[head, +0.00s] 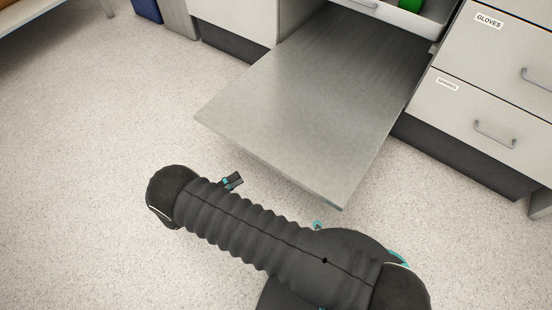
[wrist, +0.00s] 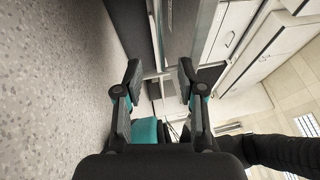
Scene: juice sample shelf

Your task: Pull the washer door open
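The washer door (head: 305,105) is a large grey metal panel. It lies lowered, about level, and projects out over the floor from the opening between the cabinets. My gripper (head: 233,181) shows only in small part in the head view, past my dark ribbed arm, near the door's front edge and with floor visible between them. In the wrist view my gripper (wrist: 159,72) has its two fingers spread with nothing held between them. A grey metal surface, probably the door (wrist: 182,28), lies ahead of the fingers; I cannot tell its exact distance.
A pulled-out white tray (head: 395,14) with a green item (head: 411,4) sits above the door's inner end. Drawers labelled GLOVES (head: 500,50) stand at right, a white cabinet (head: 236,18) at left. A blue bin (head: 147,9) is at back left. The speckled floor at left is clear.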

